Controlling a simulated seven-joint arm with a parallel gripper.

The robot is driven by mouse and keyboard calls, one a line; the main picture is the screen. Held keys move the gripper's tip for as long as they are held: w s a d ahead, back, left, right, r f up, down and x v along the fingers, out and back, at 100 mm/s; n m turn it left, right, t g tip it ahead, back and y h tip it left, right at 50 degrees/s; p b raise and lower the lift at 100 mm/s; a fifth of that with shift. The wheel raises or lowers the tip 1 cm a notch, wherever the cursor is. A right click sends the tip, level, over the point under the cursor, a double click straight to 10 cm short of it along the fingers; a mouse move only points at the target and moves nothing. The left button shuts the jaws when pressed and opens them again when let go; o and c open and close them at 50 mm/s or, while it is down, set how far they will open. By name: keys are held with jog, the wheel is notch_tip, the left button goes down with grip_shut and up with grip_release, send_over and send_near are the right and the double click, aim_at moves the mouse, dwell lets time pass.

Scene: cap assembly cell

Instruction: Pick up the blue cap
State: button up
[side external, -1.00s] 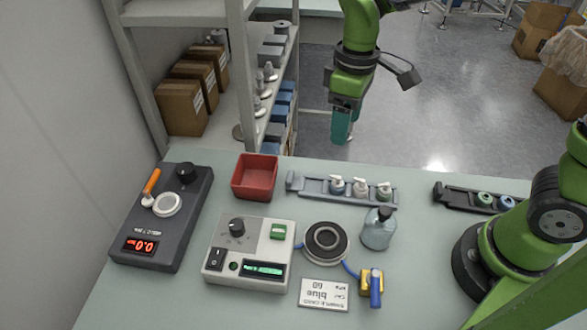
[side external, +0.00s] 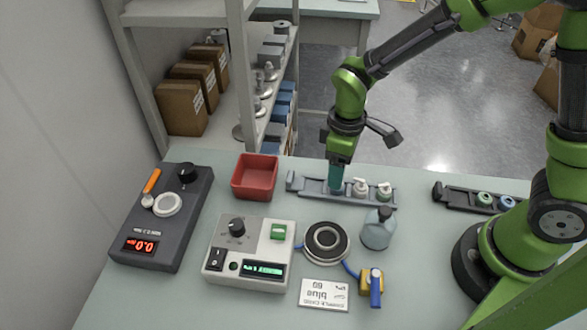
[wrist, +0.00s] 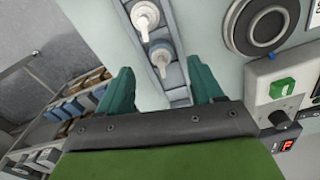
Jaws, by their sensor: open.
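The blue cap (wrist: 160,54), a white pump nozzle on a blue-grey collar, stands in the grey rack (wrist: 172,75) in the wrist view. It is ahead of the gap between my fingertips. Whether a finger touches the cap cannot be told.
A blue-grey bottle (side external: 378,230) stands in front of the rack, beside a round black-topped stand (side external: 326,243). A red bin (side external: 255,177) is left of the rack. A "blue 60" card (side external: 324,295) lies in front.

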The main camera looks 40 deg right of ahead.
notch_tip(320, 180, down, 4)
jog(key=shift+s+f, duration=0.1)
jog(key=c, duration=0.9)
jog(key=shift+o, duration=0.2)
